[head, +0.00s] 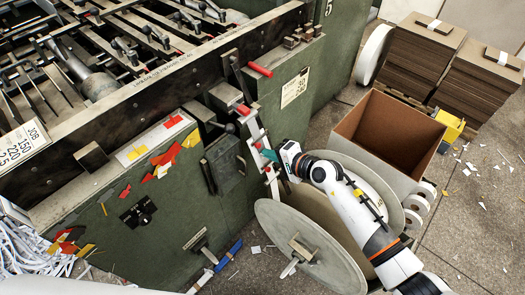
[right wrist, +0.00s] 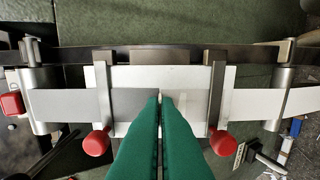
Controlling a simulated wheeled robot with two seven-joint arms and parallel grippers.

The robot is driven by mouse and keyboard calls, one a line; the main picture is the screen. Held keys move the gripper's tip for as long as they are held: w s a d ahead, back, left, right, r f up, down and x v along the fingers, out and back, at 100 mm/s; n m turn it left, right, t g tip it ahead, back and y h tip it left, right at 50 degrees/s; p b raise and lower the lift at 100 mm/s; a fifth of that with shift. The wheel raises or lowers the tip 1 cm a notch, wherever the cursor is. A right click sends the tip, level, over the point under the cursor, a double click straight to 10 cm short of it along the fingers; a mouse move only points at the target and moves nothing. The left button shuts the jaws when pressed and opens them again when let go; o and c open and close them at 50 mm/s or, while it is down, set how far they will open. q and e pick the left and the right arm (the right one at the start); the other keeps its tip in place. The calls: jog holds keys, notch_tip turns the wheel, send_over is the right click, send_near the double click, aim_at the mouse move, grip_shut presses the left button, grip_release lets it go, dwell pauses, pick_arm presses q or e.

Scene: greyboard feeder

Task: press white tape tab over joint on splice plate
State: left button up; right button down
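The splice plate (right wrist: 135,76) is a pale rectangle in the right wrist view. A grey strip (right wrist: 65,103) crosses it from the left and a whiter strip (right wrist: 255,102) from the right. They meet near the middle, where my right gripper (right wrist: 160,98) partly covers the joint. Its green fingers lie nearly together, tips at the joint; I cannot tell whether they touch it. A small pale patch (right wrist: 178,104), which looks like the white tape tab, shows beside the right fingertip. In the head view, my right gripper (head: 269,156) is at the machine's side. My left gripper is not in view.
Two clamp bars with red knobs (right wrist: 97,142) (right wrist: 222,142) flank the joint, close to the fingers. Rollers stand at both ends. In the head view, a large reel (head: 305,250) and an open cardboard box (head: 390,128) stand near my right arm. Scraps litter the floor.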

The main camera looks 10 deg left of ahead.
jog(key=c, duration=1.6)
grip_release()
jog(key=v, duration=1.2)
